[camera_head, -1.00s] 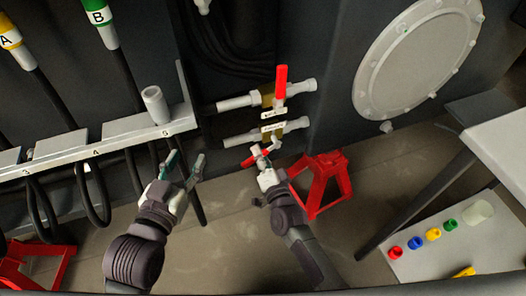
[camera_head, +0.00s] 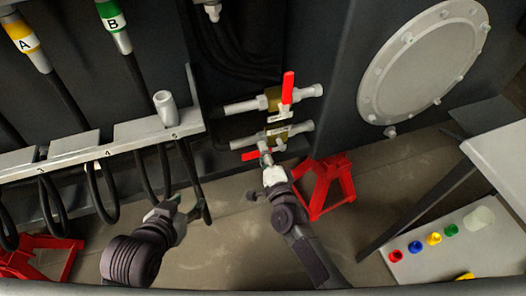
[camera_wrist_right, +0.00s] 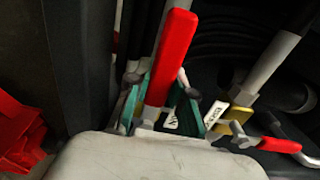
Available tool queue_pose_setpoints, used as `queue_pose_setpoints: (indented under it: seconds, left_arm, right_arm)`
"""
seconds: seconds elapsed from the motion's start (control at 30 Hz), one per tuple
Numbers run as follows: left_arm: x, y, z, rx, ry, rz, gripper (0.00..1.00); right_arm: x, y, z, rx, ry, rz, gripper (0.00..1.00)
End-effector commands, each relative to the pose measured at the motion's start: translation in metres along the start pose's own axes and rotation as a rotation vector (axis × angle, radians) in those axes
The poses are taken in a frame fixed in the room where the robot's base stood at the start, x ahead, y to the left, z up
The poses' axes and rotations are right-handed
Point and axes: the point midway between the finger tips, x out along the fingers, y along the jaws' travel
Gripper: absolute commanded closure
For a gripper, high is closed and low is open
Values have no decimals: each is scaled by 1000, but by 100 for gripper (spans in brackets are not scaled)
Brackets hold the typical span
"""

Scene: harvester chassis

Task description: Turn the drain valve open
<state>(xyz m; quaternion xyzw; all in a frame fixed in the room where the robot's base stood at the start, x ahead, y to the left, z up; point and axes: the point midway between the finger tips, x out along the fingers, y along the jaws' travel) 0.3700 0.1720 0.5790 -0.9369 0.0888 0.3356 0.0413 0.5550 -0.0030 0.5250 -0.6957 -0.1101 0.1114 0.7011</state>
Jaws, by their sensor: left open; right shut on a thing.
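Two valves sit one above the other on short pipes. The upper valve (camera_head: 275,99) has an upright red handle (camera_head: 288,87). The lower valve (camera_head: 277,136) has a red handle (camera_head: 252,156) pointing left, roughly along its pipe. Small white labels are too small to read surely. My right gripper (camera_head: 266,158) is at the lower valve and shut on its handle. In the right wrist view a red handle (camera_wrist_right: 172,55) stands between the teal fingers, and another red handle (camera_wrist_right: 278,146) is at the right. My left gripper (camera_head: 187,205) is open and empty, left of the valves.
A red stand (camera_head: 327,186) is close to the right of my right gripper. A grey rail (camera_head: 72,146) with hanging black hoses is at the left. A round bolted cover (camera_head: 424,62) is at upper right. A board with coloured caps (camera_head: 445,240) lies at lower right.

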Motion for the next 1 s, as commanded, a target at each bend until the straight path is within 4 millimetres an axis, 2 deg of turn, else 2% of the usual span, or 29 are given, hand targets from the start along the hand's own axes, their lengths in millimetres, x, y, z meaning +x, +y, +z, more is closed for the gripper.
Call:
queue_pose_setpoints:
  seconds: [0.3,0.33,0.47,0.5,0.83,1.0]
  left_arm:
    - [0,0,0,0,-1,-1,51]
    - [0,0,0,0,-1,-1,51]
    - [0,0,0,0,-1,-1,51]
    - [0,0,0,0,-1,-1,51]
    - [0,1,0,1,2,2,51]
    - [0,0,0,0,1,1,51]
  right_arm:
    - [0,0,0,15,0,2,100]
    - [0,0,0,15,0,1,75]
    - [0,0,0,13,0,1,53]
    - [0,0,0,12,0,1,51]
    - [-4,0,0,8,0,0,51]
    - [-28,1,0,8,0,2,51]
